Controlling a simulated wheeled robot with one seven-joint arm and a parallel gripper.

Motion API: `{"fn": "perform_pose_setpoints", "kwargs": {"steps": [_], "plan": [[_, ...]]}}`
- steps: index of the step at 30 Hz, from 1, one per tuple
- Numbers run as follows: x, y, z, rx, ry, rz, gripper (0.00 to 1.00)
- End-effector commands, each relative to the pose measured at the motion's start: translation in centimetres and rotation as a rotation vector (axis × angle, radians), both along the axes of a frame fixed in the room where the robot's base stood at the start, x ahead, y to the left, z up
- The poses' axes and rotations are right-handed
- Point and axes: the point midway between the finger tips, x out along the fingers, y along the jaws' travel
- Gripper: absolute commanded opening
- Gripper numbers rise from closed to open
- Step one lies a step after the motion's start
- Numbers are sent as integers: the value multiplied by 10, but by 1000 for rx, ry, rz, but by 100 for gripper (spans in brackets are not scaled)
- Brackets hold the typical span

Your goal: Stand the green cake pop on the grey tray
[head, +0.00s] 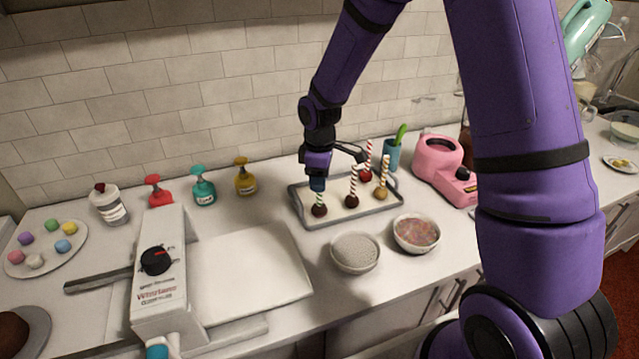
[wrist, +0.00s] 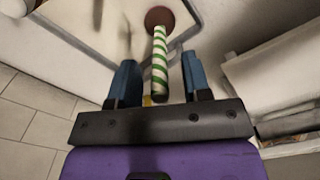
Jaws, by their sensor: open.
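The green cake pop (head: 319,210) has a dark brown ball and a green-and-white striped stick. It stands ball-down and upright on the grey tray (head: 349,220), near the tray's left front corner. In the wrist view its striped stick (wrist: 159,62) rises between my fingers, with the ball close to the tray's rim (wrist: 85,45). My gripper (head: 317,186) is directly above the ball, pointing down. Its two blue fingers are open, one on each side of the stick, with gaps showing on both sides in the wrist view (wrist: 160,78).
Other cake pops stand on the tray to the right: a dark one (head: 351,201), a red one (head: 366,176) and a golden one (head: 381,193). Two bowls (head: 355,253) (head: 416,233) are in front.

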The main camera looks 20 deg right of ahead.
Motion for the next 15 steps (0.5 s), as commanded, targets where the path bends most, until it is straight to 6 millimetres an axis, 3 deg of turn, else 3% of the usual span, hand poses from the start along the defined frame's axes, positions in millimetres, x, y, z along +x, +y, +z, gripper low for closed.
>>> {"fn": "perform_pose_setpoints", "kwargs": {"steps": [9,15], "plan": [[1,0,61,1,-5,-2,44],[1,0,83,0,-2,-1,44]]}}
